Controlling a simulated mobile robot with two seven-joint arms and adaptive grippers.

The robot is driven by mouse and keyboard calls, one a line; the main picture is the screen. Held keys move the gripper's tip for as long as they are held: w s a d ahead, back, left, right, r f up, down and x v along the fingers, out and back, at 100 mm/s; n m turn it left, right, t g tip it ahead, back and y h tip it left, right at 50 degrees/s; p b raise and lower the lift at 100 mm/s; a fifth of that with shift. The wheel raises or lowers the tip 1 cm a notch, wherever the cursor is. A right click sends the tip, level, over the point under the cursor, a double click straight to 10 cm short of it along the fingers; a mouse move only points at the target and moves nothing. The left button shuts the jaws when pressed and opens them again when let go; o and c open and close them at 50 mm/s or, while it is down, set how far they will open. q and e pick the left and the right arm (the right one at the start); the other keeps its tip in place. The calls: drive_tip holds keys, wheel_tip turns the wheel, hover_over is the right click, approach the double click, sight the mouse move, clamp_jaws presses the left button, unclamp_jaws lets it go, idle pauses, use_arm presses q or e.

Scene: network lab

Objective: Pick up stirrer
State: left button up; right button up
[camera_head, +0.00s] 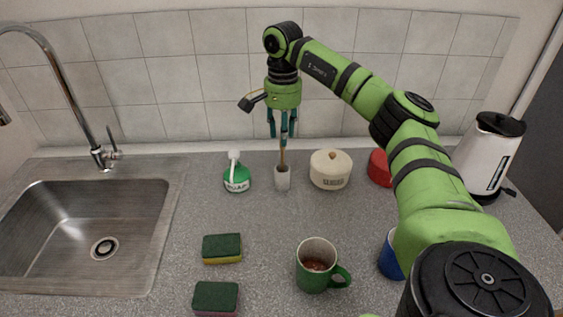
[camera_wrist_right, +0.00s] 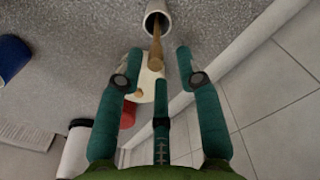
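The stirrer (camera_head: 282,158) is a thin wooden stick standing upright in a small white holder (camera_head: 283,180) near the back wall. My right gripper (camera_head: 283,133) points down right above the holder, its teal fingers around the stirrer's upper part. In the right wrist view, the stirrer (camera_wrist_right: 156,50) rises from the holder (camera_wrist_right: 158,14) toward the space between the spread fingers (camera_wrist_right: 158,68). The fingers are apart, and I see no finger pressed on the stick. My left gripper is not in view.
A green soap bottle (camera_head: 236,177) stands left of the holder and a cream lidded pot (camera_head: 330,170) right of it. A green mug (camera_head: 313,272) and sponges (camera_head: 222,250) are nearer. A sink (camera_head: 95,230) is at left, a kettle (camera_head: 487,160) at right.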

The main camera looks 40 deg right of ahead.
sight(282, 149)
drive_tip(key=shift+s+f+p, duration=0.25)
drive_tip(key=shift+f+p, duration=0.55)
drive_tip(key=shift+f, duration=0.3)
drive_tip(key=f, duration=0.1)
drive_tip(key=f+p, duration=0.1)
drive_tip(key=f, duration=0.1)
drive_tip(key=shift+a+f, duration=0.2)
drive_tip(key=shift+f, duration=0.45)
drive_tip(key=c, duration=0.6)
clamp_jaws()
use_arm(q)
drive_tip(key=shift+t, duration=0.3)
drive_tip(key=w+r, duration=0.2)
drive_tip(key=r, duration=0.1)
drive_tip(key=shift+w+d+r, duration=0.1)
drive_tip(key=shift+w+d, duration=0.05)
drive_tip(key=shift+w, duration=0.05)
